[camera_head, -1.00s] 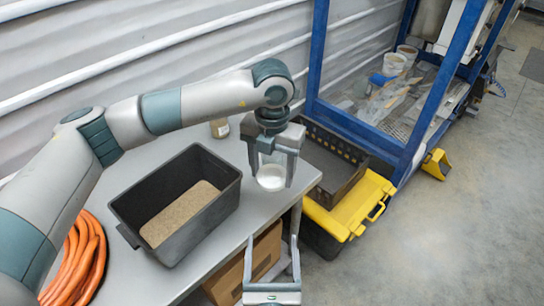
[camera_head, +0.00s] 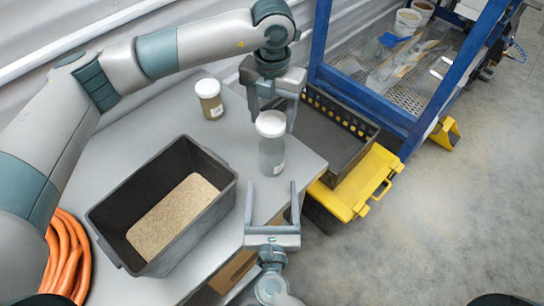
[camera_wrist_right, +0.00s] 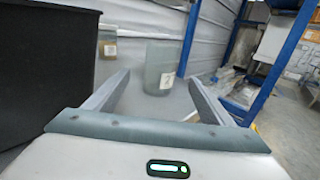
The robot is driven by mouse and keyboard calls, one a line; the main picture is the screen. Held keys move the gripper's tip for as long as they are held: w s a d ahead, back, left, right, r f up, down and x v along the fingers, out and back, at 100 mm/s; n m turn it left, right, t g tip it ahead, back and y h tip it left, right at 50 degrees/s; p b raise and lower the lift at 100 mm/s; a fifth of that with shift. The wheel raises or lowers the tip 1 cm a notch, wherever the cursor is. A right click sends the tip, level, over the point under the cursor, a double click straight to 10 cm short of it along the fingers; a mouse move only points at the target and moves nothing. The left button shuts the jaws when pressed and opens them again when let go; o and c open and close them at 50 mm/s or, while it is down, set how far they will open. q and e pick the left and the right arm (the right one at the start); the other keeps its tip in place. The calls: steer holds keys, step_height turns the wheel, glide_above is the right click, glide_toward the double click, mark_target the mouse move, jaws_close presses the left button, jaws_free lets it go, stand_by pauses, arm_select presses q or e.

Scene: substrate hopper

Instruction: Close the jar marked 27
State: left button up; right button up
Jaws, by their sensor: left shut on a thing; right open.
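My left gripper (camera_head: 271,108) points down and is shut on a white round lid (camera_head: 271,123). A clear grey jar (camera_head: 271,158) with a small pale label stands upright on the grey table under the lid in the head view. It also shows in the right wrist view (camera_wrist_right: 160,67), where no white lid is visible on its top. I cannot tell the gap between lid and jar, and the label's number is too small to read. My right gripper (camera_head: 271,188) is open and empty in front of the jar, its fingers pointing towards it.
A second jar (camera_head: 210,103) with a white lid and brownish contents stands further back left. A black bin (camera_head: 110,215) of sandy substrate is on the left, beside an orange hose (camera_head: 65,255). A black crate (camera_head: 345,165) and yellow toolbox (camera_head: 362,190) are right of the table (camera_head: 215,150).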

mark_target(272, 157)
arm_select(q)
steer(key=shift+w, duration=0.1)
arm_select(e)
steer(key=shift+w, duration=0.2)
steer(key=shift+w, duration=0.2)
steer(key=w, duration=1.1)
steer(key=shift+w, duration=0.2)
steer(key=c, duration=1.6)
arm_select(q)
steer(key=shift+f, duration=2.5)
steer(key=shift+f, duration=0.1)
steer(key=shift+f, duration=0.8)
steer(key=shift+f, duration=0.55)
arm_select(e)
steer(key=shift+f, duration=0.1)
